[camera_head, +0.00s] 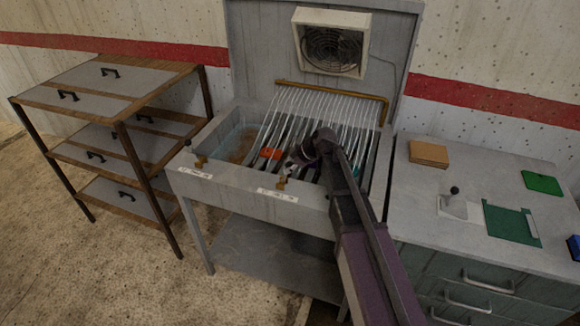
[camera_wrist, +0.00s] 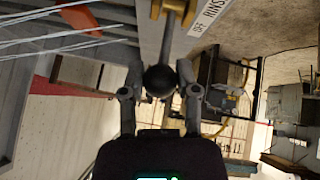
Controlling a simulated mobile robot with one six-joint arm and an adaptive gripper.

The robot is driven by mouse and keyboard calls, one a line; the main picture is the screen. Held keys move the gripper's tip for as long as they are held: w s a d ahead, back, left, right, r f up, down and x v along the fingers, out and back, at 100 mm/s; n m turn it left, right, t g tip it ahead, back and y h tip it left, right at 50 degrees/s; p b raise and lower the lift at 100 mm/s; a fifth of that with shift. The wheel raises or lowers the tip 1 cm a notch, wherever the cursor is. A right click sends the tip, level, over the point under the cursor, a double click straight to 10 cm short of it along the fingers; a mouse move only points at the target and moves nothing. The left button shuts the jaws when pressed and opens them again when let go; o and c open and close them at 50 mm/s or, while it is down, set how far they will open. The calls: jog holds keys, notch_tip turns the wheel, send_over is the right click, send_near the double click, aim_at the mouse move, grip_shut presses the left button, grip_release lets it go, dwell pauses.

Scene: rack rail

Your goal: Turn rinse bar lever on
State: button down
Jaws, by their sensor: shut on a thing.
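The rinse bar lever (camera_wrist: 168,38) shows in the wrist view as a metal rod running from a brass pivot to a black ball knob (camera_wrist: 160,80). My gripper (camera_wrist: 160,78) is shut on the knob, one finger on each side. A label beside the pivot reads "OFF" and "RINS", the rest cut off. In the head view my gripper (camera_head: 298,162) is over the sink's front rim, near the right brass pivot (camera_head: 282,183); the arm and fingers hide much of the lever. The brass rinse bar (camera_head: 330,89) runs behind the rack.
A second lever (camera_head: 199,161) stands on the left front rim of the sink (camera_head: 236,182). Thin pale lines slope over the dark rack slats, with an orange piece (camera_head: 271,153) among them. A wooden shelf unit (camera_head: 125,125) stands left, a grey cabinet (camera_head: 465,165) right.

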jog(key=shift+s+d+f, duration=0.1)
jog(key=shift+d+f, duration=0.1)
jog(key=shift+d, duration=0.4)
jog(key=shift+s+d, duration=0.1)
jog(key=shift+s+f+b, duration=0.1)
jog(key=shift+b, duration=0.2)
jog(key=shift+c, duration=1.7)
grip_release()
